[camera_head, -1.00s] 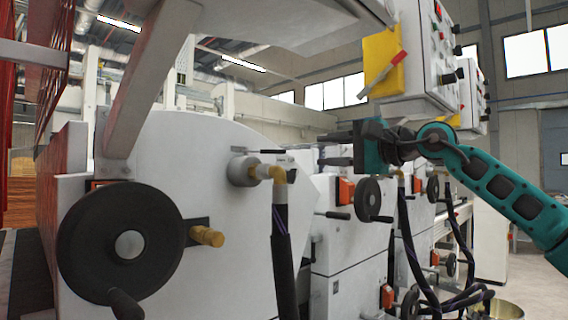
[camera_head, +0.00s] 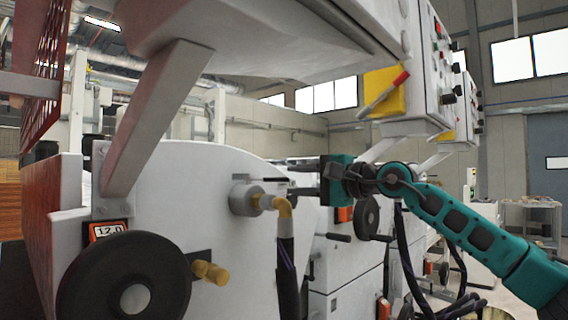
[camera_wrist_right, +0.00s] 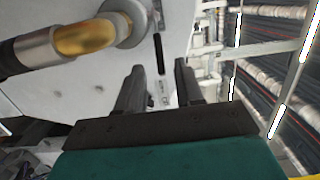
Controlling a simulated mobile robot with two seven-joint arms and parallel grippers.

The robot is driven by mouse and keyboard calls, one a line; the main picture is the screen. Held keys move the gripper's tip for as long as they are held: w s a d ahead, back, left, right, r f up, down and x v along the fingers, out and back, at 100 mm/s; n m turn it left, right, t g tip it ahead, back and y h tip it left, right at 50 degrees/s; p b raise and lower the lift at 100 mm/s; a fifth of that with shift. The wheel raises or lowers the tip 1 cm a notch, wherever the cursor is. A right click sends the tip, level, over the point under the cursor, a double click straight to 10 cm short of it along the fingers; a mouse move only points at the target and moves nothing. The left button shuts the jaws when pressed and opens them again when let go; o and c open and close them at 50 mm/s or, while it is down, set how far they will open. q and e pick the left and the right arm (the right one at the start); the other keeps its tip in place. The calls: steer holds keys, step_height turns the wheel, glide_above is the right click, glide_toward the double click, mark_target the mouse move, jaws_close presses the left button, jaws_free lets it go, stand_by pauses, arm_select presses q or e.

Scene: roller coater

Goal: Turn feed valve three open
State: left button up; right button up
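The feed valve is a grey round fitting (camera_head: 244,199) on the white machine side, with a brass elbow (camera_head: 277,202) and a dark hose hanging down. A thin black handle (camera_head: 262,180) sticks out just above it. I cannot read a number on this valve. My right gripper (camera_head: 291,179) is open and empty, fingers pointing left, beside the handle's right end. In the right wrist view the handle (camera_wrist_right: 160,54) lies just ahead of the gap between the open fingers (camera_wrist_right: 159,70), and the brass elbow (camera_wrist_right: 88,37) is at upper left. My left gripper is out of view.
A large black handwheel (camera_head: 124,280) and a brass knob (camera_head: 210,272) are at lower left. A control box (camera_head: 428,75) with a yellow holder (camera_head: 383,92) hangs above my right arm. Further handwheels (camera_head: 367,217) and hoses stand behind the gripper. A slanted grey bar (camera_head: 155,125) crosses the left.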

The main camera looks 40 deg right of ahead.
mark_target(283, 180)
steer(key=p+x, duration=0.1)
steer(key=x, duration=0.2)
steer(key=shift+w+r+p, duration=0.1)
steer(key=shift+r+p, duration=0.05)
steer(key=shift+p, duration=0.2)
steer(key=shift+w+a, duration=0.15)
steer(key=shift+w, duration=0.35)
steer(key=shift+c, duration=0.3)
steer(key=c, duration=0.5)
jaws_close()
steer(key=shift+f, duration=0.2)
